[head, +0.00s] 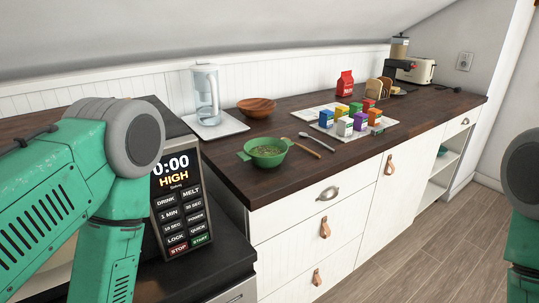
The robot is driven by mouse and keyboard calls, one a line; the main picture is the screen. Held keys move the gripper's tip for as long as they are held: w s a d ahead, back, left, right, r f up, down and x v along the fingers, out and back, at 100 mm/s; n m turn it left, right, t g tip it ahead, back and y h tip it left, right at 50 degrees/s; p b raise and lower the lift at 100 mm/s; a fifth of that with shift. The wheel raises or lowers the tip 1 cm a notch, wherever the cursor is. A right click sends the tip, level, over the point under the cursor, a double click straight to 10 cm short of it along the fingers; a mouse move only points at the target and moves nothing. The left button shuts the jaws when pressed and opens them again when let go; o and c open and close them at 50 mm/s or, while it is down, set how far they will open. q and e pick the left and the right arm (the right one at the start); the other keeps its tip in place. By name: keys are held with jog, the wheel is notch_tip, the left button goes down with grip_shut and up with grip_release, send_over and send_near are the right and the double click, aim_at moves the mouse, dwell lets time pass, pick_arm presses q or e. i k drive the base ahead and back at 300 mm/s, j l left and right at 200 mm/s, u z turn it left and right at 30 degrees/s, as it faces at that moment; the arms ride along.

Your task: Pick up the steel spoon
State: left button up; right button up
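The steel spoon (318,143) appears to be the greyish one of two thin utensils lying on the dark wooden counter, just right of a green bowl (266,152). A tan, wooden-looking utensil (304,149) lies close beside it, nearer the bowl. My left arm crosses the left side of the head view, and its gripper is out of the picture. Only a strip of my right arm shows at the right edge, and its gripper is also out of view. Both arms are apart from the spoon.
A tray (314,115) with several small coloured boxes lies behind the spoon. A brown wooden bowl (257,107), a clear pitcher (207,92) and a red carton (345,84) stand farther back. A microwave panel (180,195) rises at the left. The counter's front strip is clear.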

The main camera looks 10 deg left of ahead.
aim_at(302, 134)
jog(key=i+l+u, duration=0.15)
jog(key=u, duration=0.25)
jog(key=i+l+u, duration=0.1)
jog(key=l+u, duration=0.15)
jog(key=u, duration=0.2)
jog(key=i+l+u, duration=0.1)
jog(key=u, duration=0.3)
jog(key=l+u, duration=0.4)
